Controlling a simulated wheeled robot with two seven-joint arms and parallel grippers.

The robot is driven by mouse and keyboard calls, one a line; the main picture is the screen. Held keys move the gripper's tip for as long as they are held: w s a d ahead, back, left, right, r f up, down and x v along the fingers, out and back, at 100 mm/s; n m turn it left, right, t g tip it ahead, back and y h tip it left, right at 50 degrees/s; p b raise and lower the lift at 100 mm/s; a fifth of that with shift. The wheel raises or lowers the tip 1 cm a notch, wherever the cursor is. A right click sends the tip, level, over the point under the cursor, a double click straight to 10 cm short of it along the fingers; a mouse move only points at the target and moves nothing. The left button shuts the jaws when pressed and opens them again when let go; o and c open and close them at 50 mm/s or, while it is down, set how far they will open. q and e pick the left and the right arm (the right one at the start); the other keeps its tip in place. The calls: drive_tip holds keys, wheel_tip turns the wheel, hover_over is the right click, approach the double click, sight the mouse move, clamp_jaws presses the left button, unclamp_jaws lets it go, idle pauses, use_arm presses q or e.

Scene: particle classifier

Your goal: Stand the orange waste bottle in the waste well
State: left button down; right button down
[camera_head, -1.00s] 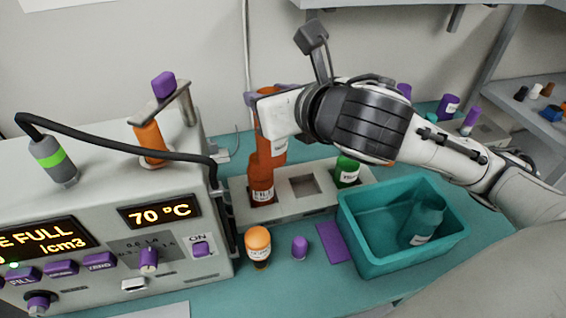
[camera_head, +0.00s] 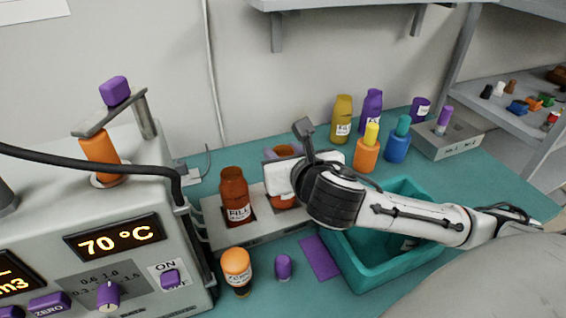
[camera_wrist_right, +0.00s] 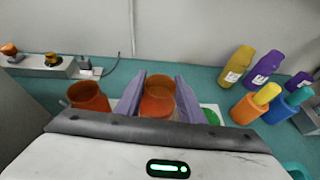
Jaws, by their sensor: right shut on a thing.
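My right gripper (camera_head: 284,158) is shut on the orange waste bottle (camera_head: 283,203), its purple fingers on either side of the neck. The bottle looks upright at the middle well of the grey bottle rack (camera_head: 262,232). My gripper hides that well and much of the bottle, so I cannot tell how deep its base sits. The wrist view shows the open bottle top (camera_wrist_right: 158,103) between the fingers (camera_wrist_right: 159,96). The orange-brown FILL bottle (camera_head: 236,197) stands in the left well. A green thing (camera_wrist_right: 211,116) shows at the right well. My left gripper is out of view.
The teal bin (camera_head: 372,280) stands right of the rack, partly under my right arm. The machine (camera_head: 120,245) stands left. Several coloured bottles stand behind.

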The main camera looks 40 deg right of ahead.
drive_tip(key=shift+f, duration=0.95)
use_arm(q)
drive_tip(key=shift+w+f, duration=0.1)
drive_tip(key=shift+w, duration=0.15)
use_arm(e)
drive_tip(key=shift+f, duration=0.1)
drive_tip(key=c, duration=1.2)
unclamp_jaws()
